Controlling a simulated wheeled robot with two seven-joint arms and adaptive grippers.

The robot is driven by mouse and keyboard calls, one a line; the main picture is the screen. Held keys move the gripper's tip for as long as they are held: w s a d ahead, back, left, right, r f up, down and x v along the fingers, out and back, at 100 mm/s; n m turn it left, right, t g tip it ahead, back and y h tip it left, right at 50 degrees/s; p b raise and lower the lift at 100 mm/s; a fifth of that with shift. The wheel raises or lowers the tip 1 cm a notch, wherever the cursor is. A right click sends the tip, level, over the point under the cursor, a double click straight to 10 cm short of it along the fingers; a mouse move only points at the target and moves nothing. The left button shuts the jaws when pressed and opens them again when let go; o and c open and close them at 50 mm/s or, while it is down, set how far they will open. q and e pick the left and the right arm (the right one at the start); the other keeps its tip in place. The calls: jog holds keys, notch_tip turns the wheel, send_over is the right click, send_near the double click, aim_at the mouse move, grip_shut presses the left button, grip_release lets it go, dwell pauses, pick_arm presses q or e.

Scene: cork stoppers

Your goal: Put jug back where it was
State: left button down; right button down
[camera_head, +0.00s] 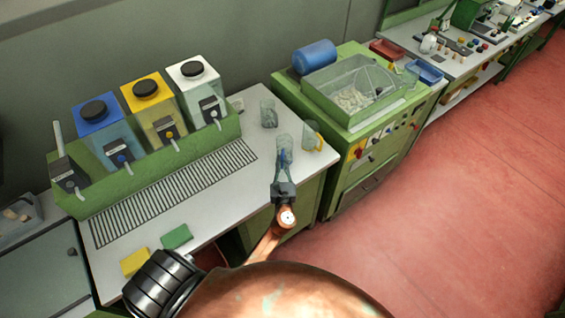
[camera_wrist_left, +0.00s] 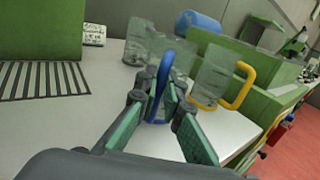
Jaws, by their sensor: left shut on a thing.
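My left gripper (camera_head: 284,172) reaches over the right end of the white counter and is shut on the blue handle of a clear jug (camera_head: 284,143). In the left wrist view the blue handle (camera_wrist_left: 156,88) sits between the two green-padded fingers, with the jug's clear body behind it. The jug looks upright; I cannot tell if its base touches the counter. A clear jug with a yellow handle (camera_head: 312,136) stands close to its right, also in the left wrist view (camera_wrist_left: 212,76). Another clear jug (camera_head: 268,113) stands behind. My right gripper is not in view.
A green dispenser stand (camera_head: 160,170) with blue, yellow and white tanks and taps fills the back left, with a slotted drain grate (camera_head: 170,195) before it. A green machine (camera_head: 360,150) adjoins on the right. Yellow (camera_head: 134,261) and green (camera_head: 176,237) sponges lie at the front edge.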

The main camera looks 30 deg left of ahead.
pick_arm(q)
jog(key=c, duration=2.1)
grip_release()
jog(key=v, duration=1.2)
jog(key=shift+b, duration=0.4)
